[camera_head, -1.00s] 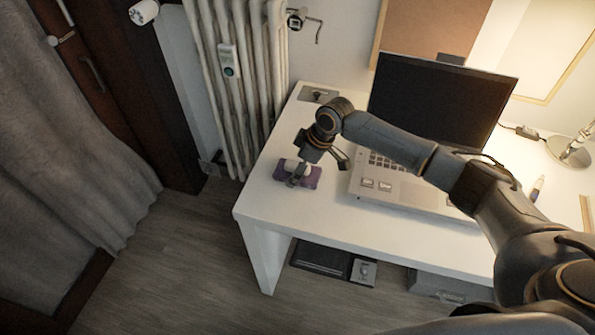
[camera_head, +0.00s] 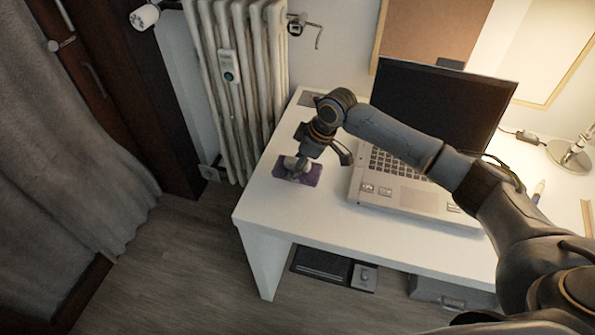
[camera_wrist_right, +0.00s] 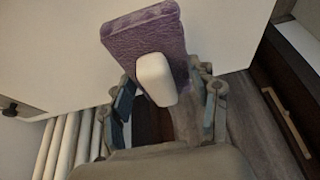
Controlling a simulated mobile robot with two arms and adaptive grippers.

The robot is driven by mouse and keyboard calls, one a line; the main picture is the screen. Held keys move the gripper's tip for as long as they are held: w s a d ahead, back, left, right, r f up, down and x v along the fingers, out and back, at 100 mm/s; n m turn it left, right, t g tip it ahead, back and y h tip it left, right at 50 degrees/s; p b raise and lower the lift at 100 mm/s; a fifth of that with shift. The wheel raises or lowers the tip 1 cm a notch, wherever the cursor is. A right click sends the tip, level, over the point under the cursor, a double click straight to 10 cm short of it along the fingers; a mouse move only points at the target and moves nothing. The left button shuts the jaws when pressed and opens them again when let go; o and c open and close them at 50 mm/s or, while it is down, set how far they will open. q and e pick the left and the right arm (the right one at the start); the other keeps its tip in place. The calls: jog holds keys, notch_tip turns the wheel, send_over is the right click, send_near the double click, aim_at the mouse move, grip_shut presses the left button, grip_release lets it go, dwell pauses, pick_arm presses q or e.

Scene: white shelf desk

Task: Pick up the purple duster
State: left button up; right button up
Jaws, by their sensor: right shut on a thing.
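The purple duster (camera_head: 309,177) lies at the left end of the white desk (camera_head: 252,203), left of the laptop. Its pale handle is partly hidden by my gripper in the head view. The right wrist view shows the purple duster (camera_wrist_right: 146,36) with its white handle (camera_wrist_right: 155,79) between the fingers. My right gripper (camera_head: 298,167) is over the duster and shut on its handle. The right gripper also shows in the right wrist view (camera_wrist_right: 163,92). I cannot tell whether the duster touches the desk. My left gripper is not in view.
An open laptop (camera_head: 405,196) stands just right of the duster. A radiator (camera_head: 235,95) is behind the desk's left end. A lamp base (camera_head: 570,155) and a pen (camera_head: 538,191) are at the right. The desk's front left corner is clear.

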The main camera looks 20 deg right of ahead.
jog(key=s+a+r, duration=0.2)
jog(key=s+r, duration=0.7)
jog(key=s, duration=0.5)
jog(key=shift+r, duration=0.35)
